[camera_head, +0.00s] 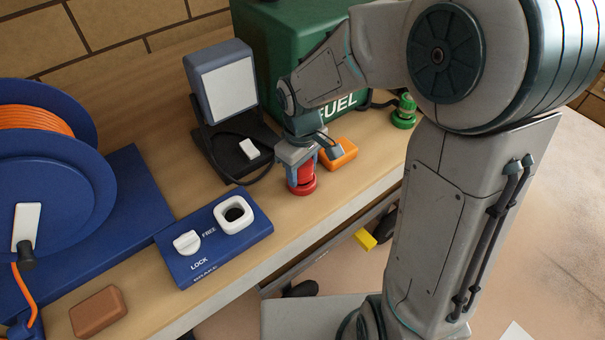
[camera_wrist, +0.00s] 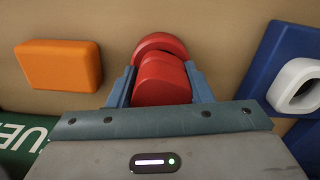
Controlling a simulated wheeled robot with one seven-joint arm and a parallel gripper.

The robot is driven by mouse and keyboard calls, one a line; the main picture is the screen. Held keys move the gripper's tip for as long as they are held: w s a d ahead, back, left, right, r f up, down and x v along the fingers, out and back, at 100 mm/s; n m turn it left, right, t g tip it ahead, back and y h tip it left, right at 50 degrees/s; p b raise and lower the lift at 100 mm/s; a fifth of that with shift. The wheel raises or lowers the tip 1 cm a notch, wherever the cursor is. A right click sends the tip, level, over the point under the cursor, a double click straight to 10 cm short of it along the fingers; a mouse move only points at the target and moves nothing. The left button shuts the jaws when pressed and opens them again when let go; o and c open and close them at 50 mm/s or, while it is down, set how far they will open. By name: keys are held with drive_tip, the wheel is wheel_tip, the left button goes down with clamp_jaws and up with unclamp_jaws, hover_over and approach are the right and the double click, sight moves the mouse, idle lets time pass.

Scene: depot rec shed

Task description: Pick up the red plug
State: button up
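The red plug (camera_head: 302,186) stands upright on the wooden bench, with a wide round base and a narrower body. My gripper (camera_head: 303,172) points down over it, one finger on each side of its body. In the wrist view the red plug (camera_wrist: 162,80) fills the gap between my gripper's fingers (camera_wrist: 161,84). Both fingers appear to touch it, so the gripper looks shut on it. The plug's base appears to rest on the bench. Its top is partly hidden by my gripper.
An orange block (camera_head: 341,153) lies close to the plug. A blue LOCK/FREE panel (camera_head: 224,248) with a white square socket (camera_head: 235,214) is nearby. A dark stand with a grey screen (camera_head: 222,85), a green FUEL can (camera_head: 290,35), a green plug (camera_head: 404,112) and a blue cable reel (camera_head: 60,185) surround it.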

drive_tip(key=c, duration=0.5)
drive_tip(key=shift+o, duration=0.2)
drive_tip(key=shift+r, duration=0.1)
drive_tip(key=shift+w+r, duration=0.1)
drive_tip(key=shift+r, duration=0.4)
wheel_tip(320, 180, up, 3)
drive_tip(key=shift+f+b, duration=0.15)
drive_tip(key=shift+b, duration=0.15)
drive_tip(key=s+d+r, duration=0.2)
drive_tip(key=s+r, duration=0.1)
drive_tip(key=s, duration=0.2)
drive_tip(key=s+d+r+b, duration=0.1)
drive_tip(key=s+d+r, duration=0.2)
drive_tip(key=s+r, duration=0.1)
drive_tip(key=shift+s, duration=0.9)
